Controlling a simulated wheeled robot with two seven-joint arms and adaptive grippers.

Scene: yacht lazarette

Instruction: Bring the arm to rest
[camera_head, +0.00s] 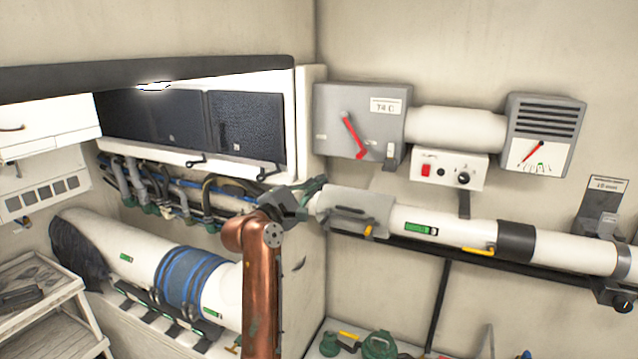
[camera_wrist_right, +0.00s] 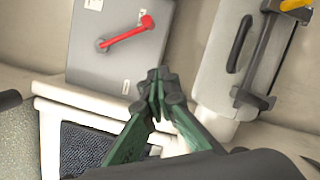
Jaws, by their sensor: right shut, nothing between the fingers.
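My right arm (camera_head: 262,285) is copper-coloured and rises from the bottom of the head view. My right gripper (camera_head: 318,184) has dark and green fingers, shut and empty, at the left end of a white horizontal cylinder (camera_head: 390,213). I cannot tell whether it touches the cylinder. In the right wrist view, the closed fingertips (camera_wrist_right: 158,82) lie in front of the gap between a grey box with a red lever (camera_wrist_right: 118,45) and the cylinder's clamped end (camera_wrist_right: 222,75). My left gripper is not in view.
A white cabinet with dark panels (camera_head: 245,122) is left of my gripper, with hoses (camera_head: 150,185) below. The grey lever box (camera_head: 360,100) is on the wall above right. A large white tube with blue bands (camera_head: 185,275) lies lower left. A shelf rack (camera_head: 40,285) stands far left.

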